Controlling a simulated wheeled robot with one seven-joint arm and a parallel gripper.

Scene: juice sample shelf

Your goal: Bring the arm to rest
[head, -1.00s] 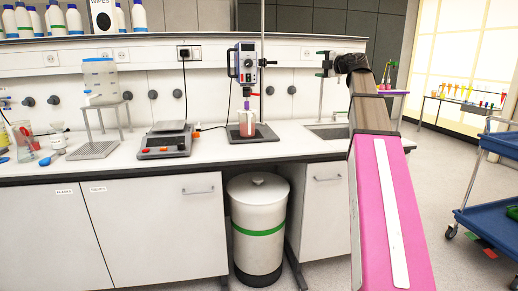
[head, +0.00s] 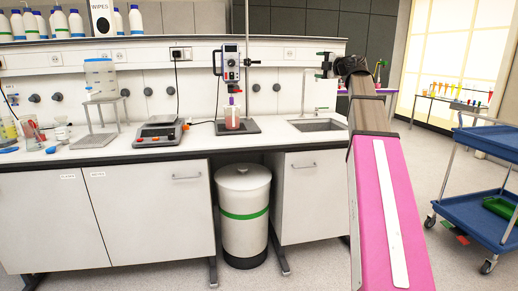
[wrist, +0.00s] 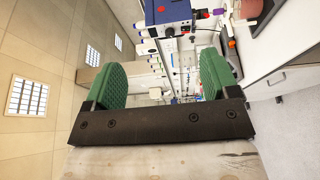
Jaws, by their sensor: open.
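My gripper (head: 322,64) is at the end of my pink arm, raised on the right side of the head view, its fingers turned to the left. In the wrist view my gripper (wrist: 160,82) shows two green finger pads spread wide with nothing between them. In the head view it appears in front of the wall above the sink (head: 318,125), touching nothing that I can see.
The bench (head: 110,158) holds a scale (head: 160,131) and a stirrer (head: 229,65) over a vessel with reddish contents (head: 232,117). A white bin (head: 243,215) stands under it. A blue cart (head: 480,210) is at the right.

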